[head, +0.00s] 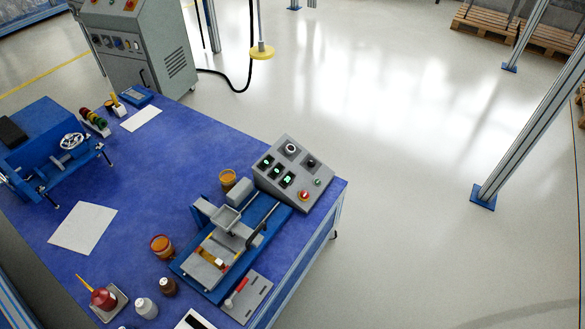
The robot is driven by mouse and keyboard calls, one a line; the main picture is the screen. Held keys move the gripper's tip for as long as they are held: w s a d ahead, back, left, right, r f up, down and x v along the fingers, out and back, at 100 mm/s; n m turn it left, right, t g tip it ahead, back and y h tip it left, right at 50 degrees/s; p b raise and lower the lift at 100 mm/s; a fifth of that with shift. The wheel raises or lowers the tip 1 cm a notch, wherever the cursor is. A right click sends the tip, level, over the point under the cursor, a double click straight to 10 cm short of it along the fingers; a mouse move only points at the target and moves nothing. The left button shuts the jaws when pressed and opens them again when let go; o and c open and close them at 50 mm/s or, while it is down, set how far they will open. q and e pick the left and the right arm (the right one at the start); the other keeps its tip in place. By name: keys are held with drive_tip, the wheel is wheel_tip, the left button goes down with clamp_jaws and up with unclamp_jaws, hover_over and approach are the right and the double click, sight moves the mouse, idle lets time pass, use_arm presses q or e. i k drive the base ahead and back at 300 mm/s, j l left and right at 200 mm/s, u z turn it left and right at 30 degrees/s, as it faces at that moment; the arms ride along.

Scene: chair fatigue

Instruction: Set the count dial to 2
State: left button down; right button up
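A grey control box (283,191) with a sloped face stands at the right end of the blue table. A round dark dial with a pale ring (291,148) sits near its top edge. A smaller black knob (311,162) is to the right and a little lower. Several small displays (276,173) glow green on the face. A red button (305,195) and a green button (317,182) are at its right side. Which knob is the count dial, and where it points, is too small to tell. Neither of my grippers is in view.
A blue and grey test rig (225,245) stands directly in front of the box. Orange jars (227,179), bottles (146,307) and a red-handled tool (236,291) lie around it. A blue machine (44,145) is at the left. Open floor (400,190) lies right of the table (150,200).

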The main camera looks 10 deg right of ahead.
sight(290, 149)
drive_tip(key=i+l, duration=0.15)
drive_tip(key=l, duration=0.25)
drive_tip(key=i+l, duration=0.2)
drive_tip(key=l, duration=0.2)
drive_tip(key=i+l, duration=0.15)
drive_tip(key=l, duration=0.25)
drive_tip(key=i+l, duration=0.15)
drive_tip(key=l, duration=0.25)
drive_tip(key=i+l, duration=0.15)
drive_tip(key=l, duration=0.25)
drive_tip(key=i+l, duration=0.2)
drive_tip(key=l, duration=0.2)
drive_tip(key=i+l, duration=0.15)
drive_tip(key=l, duration=0.25)
